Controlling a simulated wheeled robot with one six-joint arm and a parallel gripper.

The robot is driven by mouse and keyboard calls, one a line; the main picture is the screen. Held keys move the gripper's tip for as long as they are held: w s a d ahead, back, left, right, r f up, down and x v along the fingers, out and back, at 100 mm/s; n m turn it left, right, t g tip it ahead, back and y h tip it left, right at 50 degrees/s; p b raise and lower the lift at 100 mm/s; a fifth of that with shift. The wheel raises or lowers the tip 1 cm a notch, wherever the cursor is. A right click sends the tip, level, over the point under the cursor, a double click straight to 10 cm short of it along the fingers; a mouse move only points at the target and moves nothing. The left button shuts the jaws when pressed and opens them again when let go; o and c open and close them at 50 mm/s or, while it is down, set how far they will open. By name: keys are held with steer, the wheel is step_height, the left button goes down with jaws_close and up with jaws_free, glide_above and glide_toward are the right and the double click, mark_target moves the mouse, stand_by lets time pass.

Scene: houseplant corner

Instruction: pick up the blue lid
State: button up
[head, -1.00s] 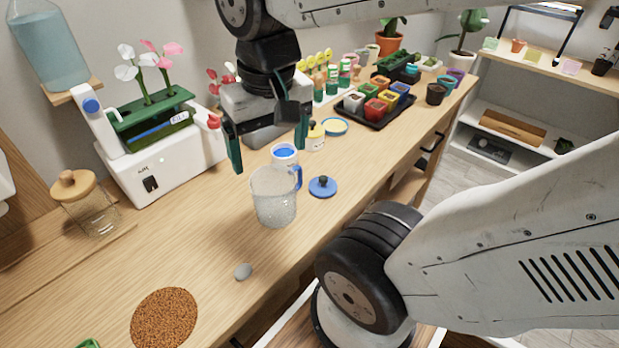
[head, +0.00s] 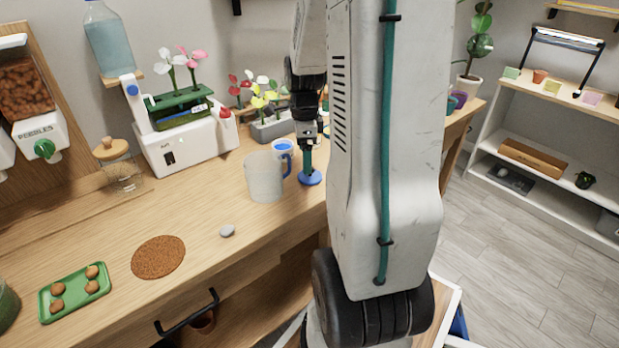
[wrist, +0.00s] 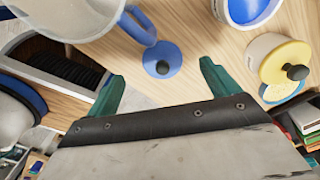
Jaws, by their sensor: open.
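The blue lid (head: 310,178) is a small disc with a dark round knob. It lies flat on the wooden counter, right of the clear pitcher. In the head view my gripper (head: 307,160) appears over the lid, partly hidden by my arm; the gap to the lid is hard to judge there.
The clear pitcher (head: 264,177) with a blue handle stands close left of the lid. A white cup with blue inside (head: 283,148) is behind it. A yellow-lidded jar (wrist: 282,60) stands to the right in the wrist view. A grey pebble (head: 227,231) and cork mat (head: 158,257) lie nearer.

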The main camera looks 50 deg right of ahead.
steer(key=f, duration=0.4)
steer(key=s+d+f, duration=0.1)
steer(key=f, duration=0.1)
steer(key=shift+s+f, duration=0.1)
steer(key=c, duration=1.1)
